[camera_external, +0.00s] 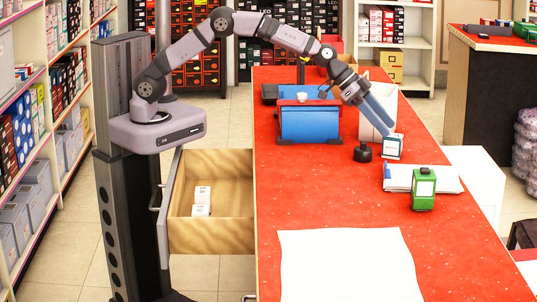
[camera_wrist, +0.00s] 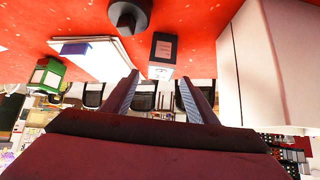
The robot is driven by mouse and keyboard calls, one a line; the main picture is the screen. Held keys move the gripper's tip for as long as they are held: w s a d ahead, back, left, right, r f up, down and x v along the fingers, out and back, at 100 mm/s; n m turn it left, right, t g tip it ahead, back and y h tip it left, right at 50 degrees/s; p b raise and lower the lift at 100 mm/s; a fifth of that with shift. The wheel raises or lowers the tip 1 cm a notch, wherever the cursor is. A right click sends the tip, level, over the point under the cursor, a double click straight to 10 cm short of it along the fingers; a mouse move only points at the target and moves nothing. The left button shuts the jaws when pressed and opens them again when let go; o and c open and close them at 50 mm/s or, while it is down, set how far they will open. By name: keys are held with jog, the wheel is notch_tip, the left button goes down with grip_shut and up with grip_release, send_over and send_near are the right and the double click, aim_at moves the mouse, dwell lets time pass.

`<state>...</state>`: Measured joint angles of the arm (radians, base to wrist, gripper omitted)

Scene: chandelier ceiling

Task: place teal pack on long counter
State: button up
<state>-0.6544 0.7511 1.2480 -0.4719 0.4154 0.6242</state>
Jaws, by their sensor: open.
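The teal pack (camera_external: 392,150), a small box with a white and dark face and teal edges, stands on the red-topped long counter (camera_external: 310,195). My gripper (camera_external: 389,130) is open, reaching down at a slant with its fingertips at the pack's top. In the wrist view, the pack (camera_wrist: 163,50) shows just beyond and between the two spread fingertips (camera_wrist: 159,80). I cannot tell whether a finger touches it.
A black round weight (camera_external: 363,153) stands just left of the pack. A paper stack (camera_external: 420,178) and a green box (camera_external: 424,190) are nearer the front. A blue box-shaped holder (camera_external: 310,122) stands left. An open drawer (camera_external: 208,225) juts out. A white sheet (camera_external: 348,265) lies at the front.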

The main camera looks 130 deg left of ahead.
jog(key=shift+v, duration=1.5)
